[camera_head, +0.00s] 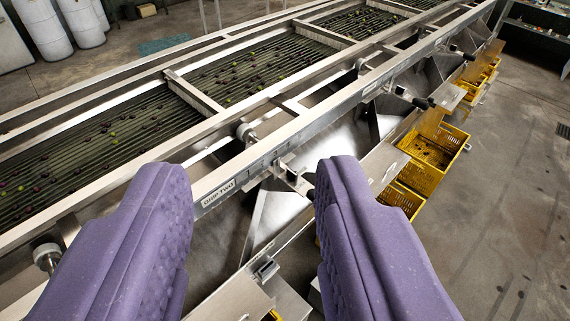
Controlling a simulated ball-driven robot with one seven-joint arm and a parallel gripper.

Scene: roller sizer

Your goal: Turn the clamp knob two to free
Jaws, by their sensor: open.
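A label reading "GAP TWO" (218,194) is on the sizer's metal side rail. To its right, a small metal clamp (290,175) sticks out from the rail. A dark knob (311,194) shows at its outer end, close beside my right finger and partly hard to make out. My gripper (252,172) is open and empty. Its two purple padded fingers stand wide apart, and the clamp lies between them in the picture, nearer the right finger. I cannot tell whether the right finger touches the knob.
The sizer's roller bed (255,68) carries scattered olives. Another dark knob (422,103) sticks out farther along the rail. Yellow crates (432,152) stand below chutes on the right. White drums (42,28) are at the back left. The concrete floor (500,220) at right is mostly clear.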

